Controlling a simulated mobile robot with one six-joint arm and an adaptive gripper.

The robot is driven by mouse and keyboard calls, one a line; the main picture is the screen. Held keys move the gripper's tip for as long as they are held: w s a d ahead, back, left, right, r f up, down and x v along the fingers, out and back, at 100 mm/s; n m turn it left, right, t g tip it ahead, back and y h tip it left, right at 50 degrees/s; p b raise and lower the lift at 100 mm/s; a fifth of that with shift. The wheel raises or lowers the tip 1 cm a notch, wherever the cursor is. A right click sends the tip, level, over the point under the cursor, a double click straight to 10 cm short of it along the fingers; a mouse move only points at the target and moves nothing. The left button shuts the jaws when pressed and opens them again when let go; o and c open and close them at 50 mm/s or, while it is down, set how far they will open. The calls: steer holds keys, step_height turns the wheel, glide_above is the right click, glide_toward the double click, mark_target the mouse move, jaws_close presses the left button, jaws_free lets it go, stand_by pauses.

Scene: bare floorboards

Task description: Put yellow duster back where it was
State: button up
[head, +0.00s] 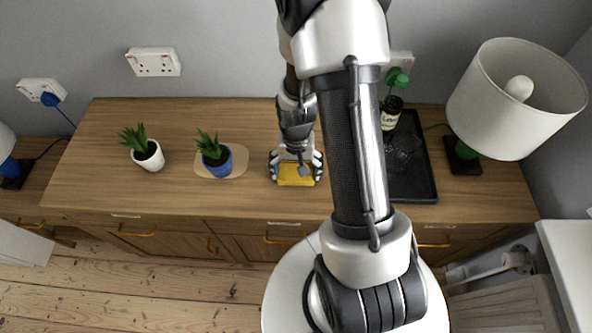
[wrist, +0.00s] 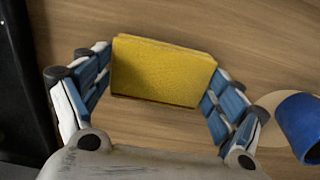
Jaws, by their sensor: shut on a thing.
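The yellow duster (head: 296,174) is a folded yellow cloth, low over or on the wooden sideboard near its front edge. My gripper (head: 297,168) is around it, with a finger at each side. In the wrist view the duster (wrist: 163,71) lies between the two blue and white fingers of my gripper (wrist: 160,85), which are shut on its left and right ends. I cannot tell whether the duster touches the wood beneath it.
Left of my gripper, a blue-potted plant (head: 215,158) stands on a pale mat (head: 240,161); a white-potted plant (head: 150,156) is farther left. To the right, a black tray (head: 421,184) holds a bottle (head: 391,113) and glasses. A lamp (head: 514,100) stands at the right end.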

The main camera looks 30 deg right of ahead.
steer(key=shift+r, duration=0.1)
steer(key=shift+f, duration=0.25)
steer(key=o, duration=0.8)
steer(key=shift+r, duration=0.1)
steer(key=shift+c, duration=0.2)
step_height(320, 180, up, 13)
steer(key=p, duration=0.5)
step_height(320, 180, up, 14)
steer(key=n+t, duration=0.2)
steer(key=n, duration=0.1)
glide_above(296, 171)
steer(key=s+a, duration=0.3)
steer(key=a, duration=0.3)
steer(key=s+a+r+n+t, duration=0.2)
steer(key=s+a+r+n, duration=0.1)
steer(key=s+r, duration=0.6)
steer(key=shift+s+a+n+t, duration=0.3)
steer(key=shift+s+a+n, duration=0.1)
steer(key=shift+s+a, duration=0.45)
